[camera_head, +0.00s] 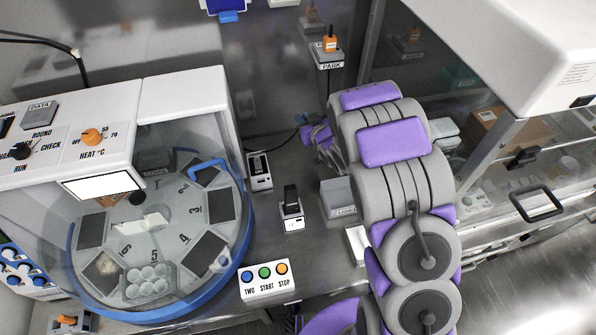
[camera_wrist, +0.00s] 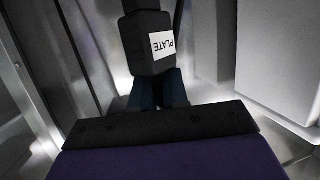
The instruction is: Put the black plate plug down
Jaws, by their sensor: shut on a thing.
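The black plate plug (camera_wrist: 147,62) shows in the upper middle of the wrist view. It is a dark block with a white label reading PLATE, upside down in that picture. My gripper (camera_wrist: 157,97) is shut on it, with the dark blue fingers at its lower end. In the head view my arm reaches toward the back wall. The gripper end (camera_head: 304,122) is small there, and I cannot make out the plug clearly.
An orange plug (camera_head: 330,43) sits on a holder marked PARK on the back wall. A switch box (camera_head: 259,171) and a small stand with a black top (camera_head: 291,205) are on the bench. The round numbered machine (camera_head: 150,235) fills the left. A glass-fronted cabinet (camera_head: 500,150) is at right.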

